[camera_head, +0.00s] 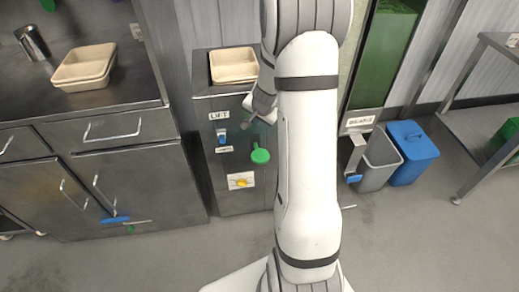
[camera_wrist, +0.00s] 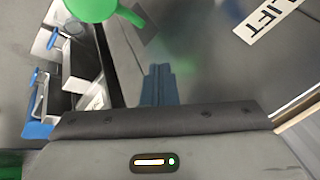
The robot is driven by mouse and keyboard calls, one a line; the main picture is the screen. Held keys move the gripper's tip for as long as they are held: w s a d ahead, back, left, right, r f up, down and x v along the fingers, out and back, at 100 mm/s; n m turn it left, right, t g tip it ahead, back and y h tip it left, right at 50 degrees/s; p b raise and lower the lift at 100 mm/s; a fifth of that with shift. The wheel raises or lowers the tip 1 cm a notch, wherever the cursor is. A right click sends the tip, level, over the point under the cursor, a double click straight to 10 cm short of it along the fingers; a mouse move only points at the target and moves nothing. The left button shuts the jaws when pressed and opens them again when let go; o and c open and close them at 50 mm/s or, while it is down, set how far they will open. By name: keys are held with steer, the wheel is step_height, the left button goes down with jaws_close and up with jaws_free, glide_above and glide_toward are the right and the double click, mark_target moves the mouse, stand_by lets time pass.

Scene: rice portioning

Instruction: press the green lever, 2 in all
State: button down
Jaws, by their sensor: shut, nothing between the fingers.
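The green lever (camera_head: 260,155) is on the right part of the front of a steel cabinet, its round green end standing out. It also shows cut off at the top left of the wrist view (camera_wrist: 92,8). My gripper (camera_head: 250,113) is above the green lever in the head view, in front of the cabinet, and appears apart from it. In the wrist view its fingers (camera_wrist: 158,82) are together with nothing between them. Part of the cabinet is hidden behind my arm.
A blue lever (camera_head: 222,138) under a LIFT label (camera_head: 219,116) and a yellow knob (camera_head: 240,182) share the cabinet front. A beige tray (camera_head: 234,66) sits on top. A steel counter (camera_head: 115,90) stands left; grey (camera_head: 380,163) and blue (camera_head: 412,152) bins stand right.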

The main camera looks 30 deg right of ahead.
mark_target(258, 153)
steer(key=shift+s+a+f+b, duration=0.1)
steer(key=shift+s+f+b, duration=0.3)
steer(key=shift+f+b, duration=0.9)
steer(key=shift+s+a+f+b, duration=0.1)
steer(key=shift+s+f+b, duration=0.3)
steer(key=shift+f+b, duration=0.9)
steer(key=shift+s+a+f+b, duration=0.1)
steer(key=shift+s+f+b, duration=0.3)
steer(key=shift+f+b, duration=0.9)
steer(key=shift+r, duration=0.1)
steer(key=shift+s+f+b, duration=0.1)
steer(key=shift+f+b, duration=0.25)
steer(key=shift+b, duration=0.25)
